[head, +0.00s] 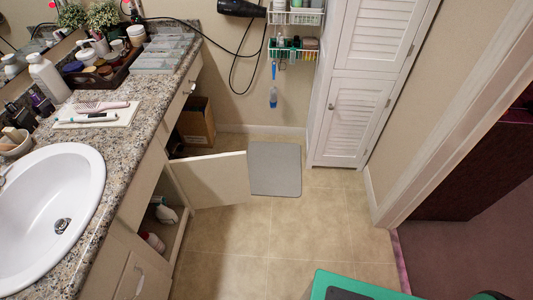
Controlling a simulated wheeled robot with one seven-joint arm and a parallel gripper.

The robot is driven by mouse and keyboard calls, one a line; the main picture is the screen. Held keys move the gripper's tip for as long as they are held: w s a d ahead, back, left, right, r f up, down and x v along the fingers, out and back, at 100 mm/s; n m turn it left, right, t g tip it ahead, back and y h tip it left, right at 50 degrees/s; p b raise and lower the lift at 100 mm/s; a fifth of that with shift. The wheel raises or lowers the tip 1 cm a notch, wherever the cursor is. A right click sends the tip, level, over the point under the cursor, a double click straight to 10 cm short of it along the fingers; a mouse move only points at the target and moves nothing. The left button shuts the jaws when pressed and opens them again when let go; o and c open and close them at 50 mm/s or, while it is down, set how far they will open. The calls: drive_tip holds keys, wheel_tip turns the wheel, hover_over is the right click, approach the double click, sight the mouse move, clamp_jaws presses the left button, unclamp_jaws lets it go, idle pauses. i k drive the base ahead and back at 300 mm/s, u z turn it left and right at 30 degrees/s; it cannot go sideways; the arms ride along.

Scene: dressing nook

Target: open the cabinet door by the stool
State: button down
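A cream cabinet door (208,180) under the counter stands swung well out from its opening, over the tiled floor. Inside the open cabinet (161,205) some white bottles or containers show. A grey rounded square top (274,168) is just beyond the door's free edge, partly behind it; it may be the stool's seat, but its legs do not show. A tall white cabinet (355,118) with louvred panels and a small knob stands shut at the back right. My gripper is not in view.
The granite counter (130,135) with a sink (50,215) runs along the left. A cardboard box (197,121) sits in the knee space. Wire baskets (292,50) hang on the wall. Tiled floor (310,225) is clear in the middle. A doorway frame (440,125) is at right.

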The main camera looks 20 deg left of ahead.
sight(212, 181)
drive_tip(key=z, duration=0.6)
drive_tip(key=k, duration=0.75)
drive_tip(key=z, duration=0.35)
drive_tip(key=i, duration=0.65)
drive_tip(key=u, duration=1)
drive_tip(key=i, duration=1)
drive_tip(key=u, duration=1.15)
drive_tip(key=i, duration=0.85)
drive_tip(key=u, duration=0.45)
